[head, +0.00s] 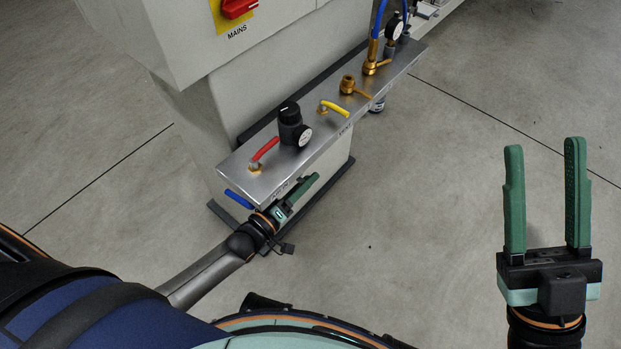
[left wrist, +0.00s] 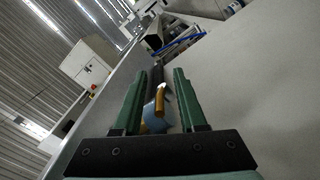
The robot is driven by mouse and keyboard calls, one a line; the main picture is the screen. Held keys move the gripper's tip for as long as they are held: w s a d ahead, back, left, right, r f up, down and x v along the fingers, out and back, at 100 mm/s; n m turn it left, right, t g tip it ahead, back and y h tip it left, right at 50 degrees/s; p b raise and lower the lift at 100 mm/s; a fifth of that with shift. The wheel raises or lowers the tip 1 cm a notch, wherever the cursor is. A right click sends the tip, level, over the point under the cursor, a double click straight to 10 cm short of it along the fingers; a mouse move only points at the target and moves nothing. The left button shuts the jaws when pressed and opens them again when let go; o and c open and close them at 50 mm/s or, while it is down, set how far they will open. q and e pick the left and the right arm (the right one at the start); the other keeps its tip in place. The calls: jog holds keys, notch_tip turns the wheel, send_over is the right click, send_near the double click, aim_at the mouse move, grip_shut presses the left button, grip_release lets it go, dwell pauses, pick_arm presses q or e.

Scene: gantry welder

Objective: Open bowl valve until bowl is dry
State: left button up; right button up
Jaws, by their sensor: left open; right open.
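My left gripper (head: 305,187) reaches in low at the front edge of the steel shelf (head: 235,168). In the left wrist view, its two green fingers stand apart. Between and beyond them show a pale blue rounded part (left wrist: 150,111), which looks like the bowl, and a brass-orange part (left wrist: 161,104), possibly its valve. I cannot tell whether the fingers touch either one. The shelf hides the bowl in the head view. My right gripper (head: 543,150) is open and empty over bare floor at the right.
On the shelf are a red lever (head: 265,149), a black regulator with gauge (head: 291,124), a yellow lever (head: 334,108) and brass fittings (head: 350,86). A blue lever (head: 238,199) sticks out at the shelf's near-left end. A grey cabinet with a red mains switch (head: 238,7) stands behind.

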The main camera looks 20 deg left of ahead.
pick_arm(q)
grip_shut()
dwell(0.3)
dwell(0.3)
